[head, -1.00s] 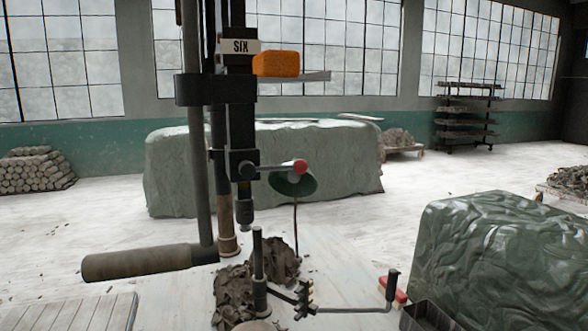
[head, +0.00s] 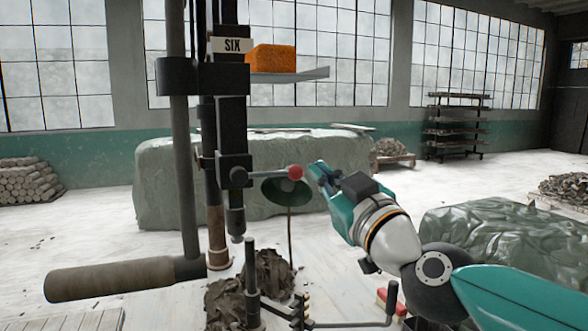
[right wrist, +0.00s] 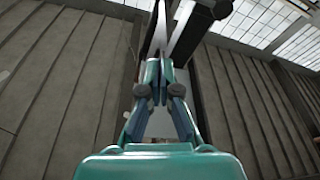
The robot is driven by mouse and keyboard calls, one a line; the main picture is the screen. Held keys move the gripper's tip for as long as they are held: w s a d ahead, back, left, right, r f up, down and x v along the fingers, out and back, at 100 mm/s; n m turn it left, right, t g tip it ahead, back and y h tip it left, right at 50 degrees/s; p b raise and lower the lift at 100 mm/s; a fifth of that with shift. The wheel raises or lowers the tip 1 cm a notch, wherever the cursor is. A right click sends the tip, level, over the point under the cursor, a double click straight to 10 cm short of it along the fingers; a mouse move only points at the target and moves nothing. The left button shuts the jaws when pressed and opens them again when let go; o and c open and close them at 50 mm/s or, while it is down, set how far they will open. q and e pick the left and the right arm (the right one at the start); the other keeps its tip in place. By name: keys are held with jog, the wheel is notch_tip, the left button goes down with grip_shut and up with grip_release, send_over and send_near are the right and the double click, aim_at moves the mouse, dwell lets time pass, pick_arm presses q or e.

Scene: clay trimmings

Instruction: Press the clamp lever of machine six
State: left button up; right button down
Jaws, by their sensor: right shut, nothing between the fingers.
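Machine six is a dark upright press with a white plate reading SIX (head: 232,45) in the head view. A short lever (head: 266,174) with a red ball knob (head: 295,172) sticks out to the right of its column. My right gripper (head: 317,172) is shut and empty, its tips just right of the red knob at about the same height in the picture. Whether they touch it I cannot tell. The shut fingers (right wrist: 160,68) also show in the right wrist view, with dark and pale machine parts beyond; the red knob is not clear there. My left gripper is not in view.
An orange block (head: 270,58) sits on a shelf on the column. Clay trimmings (head: 228,303) lie below. A green-covered heap (head: 490,235) stands at right.

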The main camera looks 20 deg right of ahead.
aim_at(298, 167)
jog(key=shift+w, duration=0.1)
jog(key=w, duration=0.3)
jog(key=w+b, duration=0.1)
jog(key=w, duration=0.3)
jog(key=w+f, duration=0.1)
jog(key=w, duration=0.3)
jog(key=shift+w+f+b, duration=0.15)
jog(key=shift+w+b, duration=0.1)
jog(key=shift+b, duration=0.15)
